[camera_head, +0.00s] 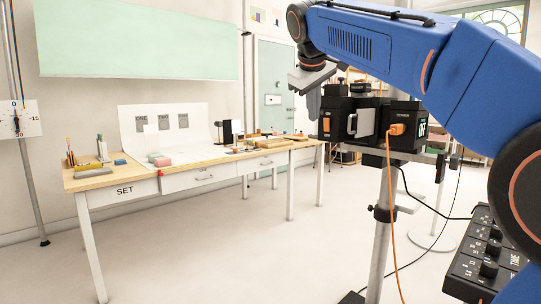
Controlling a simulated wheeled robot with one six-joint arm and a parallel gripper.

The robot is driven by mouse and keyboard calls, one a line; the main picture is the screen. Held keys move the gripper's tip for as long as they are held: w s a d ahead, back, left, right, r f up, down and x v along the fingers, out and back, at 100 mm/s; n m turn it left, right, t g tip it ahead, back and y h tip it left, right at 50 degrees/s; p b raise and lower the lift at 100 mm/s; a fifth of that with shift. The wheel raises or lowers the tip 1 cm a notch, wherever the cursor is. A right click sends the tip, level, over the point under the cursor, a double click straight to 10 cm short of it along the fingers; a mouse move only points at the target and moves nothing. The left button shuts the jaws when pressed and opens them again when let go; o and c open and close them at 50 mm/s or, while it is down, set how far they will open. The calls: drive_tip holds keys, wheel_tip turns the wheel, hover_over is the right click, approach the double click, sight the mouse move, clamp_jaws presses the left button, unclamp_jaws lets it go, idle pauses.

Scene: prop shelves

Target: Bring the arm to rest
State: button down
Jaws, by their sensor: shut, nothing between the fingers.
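My gripper (313,103) is at the end of my blue arm, in the upper middle of the head view. It hangs pointing down from the wrist, just left of the black boxes on a stand. Its fingers are small and grey here, shut with nothing held. I cannot tell whether it touches the nearest box. My arm reaches in from the right edge and bends down at the wrist.
Black boxes (338,124) with an orange plug (397,129) stand on a metal stand (380,235). An orange cable hangs from them. A black control panel (482,262) is at the lower right. A table marked SET (125,191) holds small props. The middle floor (240,265) is clear.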

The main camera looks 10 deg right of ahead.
drive_tip(key=s+d+f+m+g+y, duration=0.1)
drive_tip(key=s+d+f+m, duration=0.2)
drive_tip(key=s+f, duration=1.5)
drive_tip(key=s+d+f+m+g+y, duration=0.1)
drive_tip(key=s+d+f+m, duration=0.2)
drive_tip(key=s+f, duration=1.5)
wheel_tip(320, 180, down, 8)
drive_tip(key=shift+s+d+f+y, duration=0.2)
drive_tip(key=shift+d+y, duration=0.1)
drive_tip(key=shift+d, duration=0.1)
